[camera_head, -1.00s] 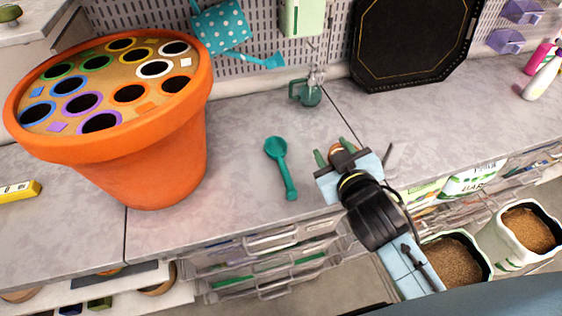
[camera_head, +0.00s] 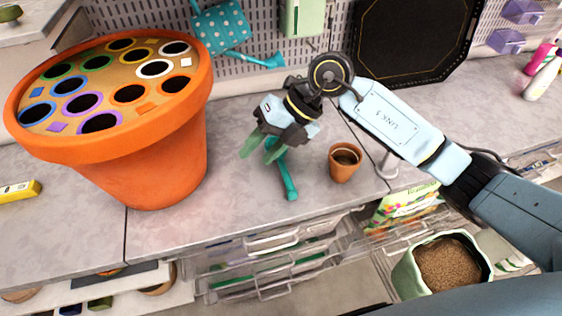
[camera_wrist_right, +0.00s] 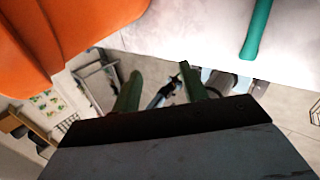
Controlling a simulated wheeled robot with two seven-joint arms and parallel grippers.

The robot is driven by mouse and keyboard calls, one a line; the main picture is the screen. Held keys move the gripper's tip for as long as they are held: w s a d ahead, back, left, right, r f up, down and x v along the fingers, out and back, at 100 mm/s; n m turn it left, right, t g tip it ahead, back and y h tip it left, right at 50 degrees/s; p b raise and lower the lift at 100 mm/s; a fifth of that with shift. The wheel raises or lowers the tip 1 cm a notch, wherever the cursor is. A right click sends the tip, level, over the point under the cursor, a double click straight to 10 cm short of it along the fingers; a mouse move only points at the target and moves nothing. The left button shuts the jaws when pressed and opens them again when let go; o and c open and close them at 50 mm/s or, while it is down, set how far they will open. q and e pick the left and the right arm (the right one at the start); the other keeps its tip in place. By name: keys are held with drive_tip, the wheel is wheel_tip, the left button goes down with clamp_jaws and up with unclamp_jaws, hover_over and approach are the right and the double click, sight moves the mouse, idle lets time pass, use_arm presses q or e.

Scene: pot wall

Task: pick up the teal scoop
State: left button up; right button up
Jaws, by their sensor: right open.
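The teal scoop (camera_head: 288,180) lies on the grey counter, its handle toward the front edge. In the head view my right gripper (camera_head: 258,153) is above the scoop's bowl end and hides the bowl. Its two green fingers are apart with nothing seen between them. In the right wrist view the scoop's handle (camera_wrist_right: 256,30) shows at the top right, to the right of and apart from the open fingers (camera_wrist_right: 160,85). My left gripper is in neither view.
A large orange pot (camera_head: 150,160) with ringed holes on top stands left of the scoop. A small terracotta pot (camera_head: 342,170) stands right of it. The counter (camera_head: 235,205) is clear in front of the scoop. A pegboard with a dotted watering can (camera_head: 218,28) is behind.

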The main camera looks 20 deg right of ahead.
drive_tip(key=w+d+f+m+h, duration=0.1)
drive_tip(key=w+d+h, duration=0.2)
drive_tip(key=d+h, duration=0.5)
drive_tip(key=y, duration=0.2)
hover_over(288, 175)
drive_tip(key=d, duration=0.2)
drive_tip(key=f, duration=0.7)
drive_tip(key=shift+s, duration=0.2)
drive_tip(key=shift+w+a+f+p, duration=0.15)
drive_tip(key=shift+a+f, duration=0.2)
drive_tip(key=shift+f, duration=0.6)
drive_tip(key=shift+a+f+p, duration=0.2)
drive_tip(key=shift+a+f, duration=0.1)
drive_tip(key=shift+f, duration=0.65)
drive_tip(key=shift+w+a+f+p, duration=0.15)
drive_tip(key=shift+a+f, duration=0.2)
drive_tip(key=shift+f, duration=0.6)
drive_tip(key=shift+s, duration=0.1)
clamp_jaws()
